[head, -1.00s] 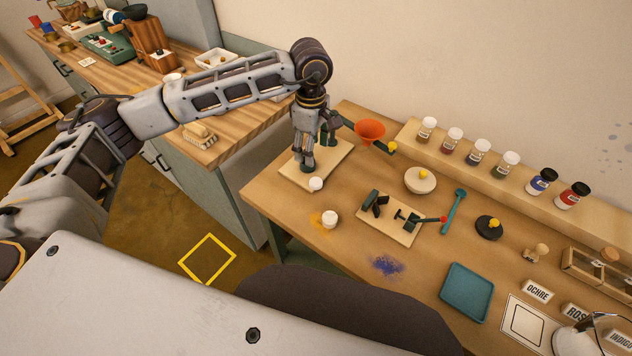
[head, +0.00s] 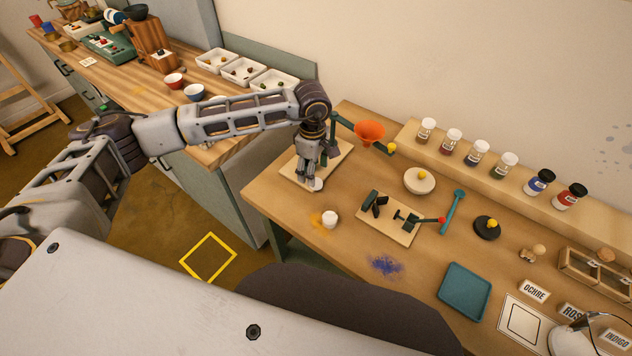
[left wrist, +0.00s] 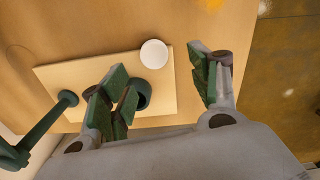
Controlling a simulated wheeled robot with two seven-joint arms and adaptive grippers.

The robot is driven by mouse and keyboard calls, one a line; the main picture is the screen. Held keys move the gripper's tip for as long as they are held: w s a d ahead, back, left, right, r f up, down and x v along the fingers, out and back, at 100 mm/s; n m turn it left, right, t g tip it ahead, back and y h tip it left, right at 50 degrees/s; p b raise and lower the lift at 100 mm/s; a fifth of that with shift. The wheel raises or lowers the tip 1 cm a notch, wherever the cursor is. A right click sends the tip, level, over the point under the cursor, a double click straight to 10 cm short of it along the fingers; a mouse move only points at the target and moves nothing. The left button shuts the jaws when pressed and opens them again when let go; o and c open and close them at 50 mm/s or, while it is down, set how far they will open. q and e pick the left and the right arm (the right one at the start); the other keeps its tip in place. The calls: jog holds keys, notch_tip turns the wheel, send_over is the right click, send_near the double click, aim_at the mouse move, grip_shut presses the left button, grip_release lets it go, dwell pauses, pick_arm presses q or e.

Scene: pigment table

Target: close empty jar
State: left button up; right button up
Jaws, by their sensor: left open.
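My left gripper (head: 309,180) is open above the near edge of a pale board (head: 291,167) that carries a green stand with an orange funnel (head: 370,130). A small white round-topped piece (head: 317,185), perhaps a lid or small jar, sits at that edge, partly covered by the fingers. In the left wrist view, the white piece (left wrist: 153,54) lies between the open fingers (left wrist: 163,85), apart from both. A second white round piece (head: 330,219) stands nearer the front, beside an orange powder stain. I cannot tell which jar is empty.
Several lidded jars (head: 479,153) stand on the back ledge. A clamp board (head: 390,219), a pale bowl (head: 419,181), a teal tray (head: 466,291) and a blue powder stain (head: 386,265) lie to the right. The table front around the stains is mostly clear.

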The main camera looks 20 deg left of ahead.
pick_arm(q)
jog(key=shift+f, duration=0.2)
pick_arm(e)
jog(key=shift+d, duration=0.4)
pick_arm(q)
jog(key=shift+f, duration=0.15)
pick_arm(e)
jog(key=shift+r, duration=0.1)
pick_arm(q)
jog(key=shift+w+d+f+p, duration=0.15)
jog(key=shift+f+p, duration=0.2)
jog(key=shift+f, duration=0.2)
jog(key=f, duration=0.2)
jog(key=shift+w+d+f+p, duration=0.15)
jog(key=shift+d+f+p, duration=0.05)
jog(key=shift+f+p, duration=0.2)
jog(key=shift+f, duration=0.5)
pick_arm(e)
jog(key=shift+a+r, duration=0.4)
jog(key=shift+r, duration=0.25)
jog(key=shift+d, duration=0.1)
pick_arm(q)
jog(key=c, duration=0.8)
pick_arm(e)
jog(key=shift+d, duration=0.25)
